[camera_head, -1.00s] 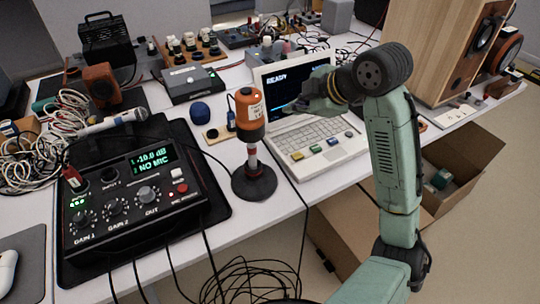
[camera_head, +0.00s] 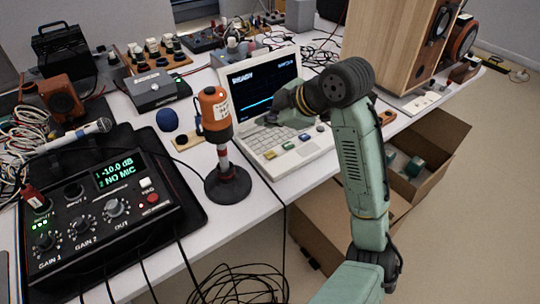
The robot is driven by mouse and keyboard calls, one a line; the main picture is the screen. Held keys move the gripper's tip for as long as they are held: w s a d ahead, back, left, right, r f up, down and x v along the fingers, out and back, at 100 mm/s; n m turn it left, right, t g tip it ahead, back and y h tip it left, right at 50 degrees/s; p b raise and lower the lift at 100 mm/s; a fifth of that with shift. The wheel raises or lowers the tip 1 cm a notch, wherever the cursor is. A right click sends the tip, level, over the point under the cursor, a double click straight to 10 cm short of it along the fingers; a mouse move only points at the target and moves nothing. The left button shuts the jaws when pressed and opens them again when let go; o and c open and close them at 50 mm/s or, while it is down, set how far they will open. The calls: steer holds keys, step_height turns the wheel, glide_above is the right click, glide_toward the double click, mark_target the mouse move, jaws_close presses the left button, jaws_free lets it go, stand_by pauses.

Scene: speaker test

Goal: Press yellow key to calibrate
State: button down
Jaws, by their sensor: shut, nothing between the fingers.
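A white laptop-like unit (camera_head: 314,148) stands open on the table, its dark screen (camera_head: 258,88) showing what looks like "READY" and a cyan line. Along the front of its keyboard is a row of coloured keys. The yellow key (camera_head: 270,155) looks like the leftmost, with a blue one (camera_head: 288,145) and a green one (camera_head: 304,137) beside it. My gripper (camera_head: 270,119) is shut and empty, in front of the screen and over the rear of the keyboard. It hides part of both. It appears apart from the yellow key, behind it; its exact height is unclear.
An orange microphone (camera_head: 215,112) on a round black stand is left of the laptop. A black audio box (camera_head: 95,205) reads "-10.0 dB NO MIC". A wooden speaker (camera_head: 385,45) stands behind my arm, and an open cardboard box (camera_head: 425,165) is below the table.

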mark_target(269, 156)
step_height(269, 156, down, 8)
steer(key=b, duration=0.5)
steer(key=shift+r, duration=0.25)
stand_by(0.9)
steer(key=shift+f+b, duration=0.45)
steer(key=shift+b, duration=0.05)
steer(key=shift+f+b, duration=0.4)
steer(key=shift+f, duration=0.05)
stand_by(0.4)
stand_by(0.4)
steer(key=shift+r+p, duration=0.75)
steer(key=shift+r, duration=0.15)
steer(key=shift+r, duration=0.1)
steer(key=shift+r+p, duration=1.95)
steer(key=shift+r, duration=0.5)
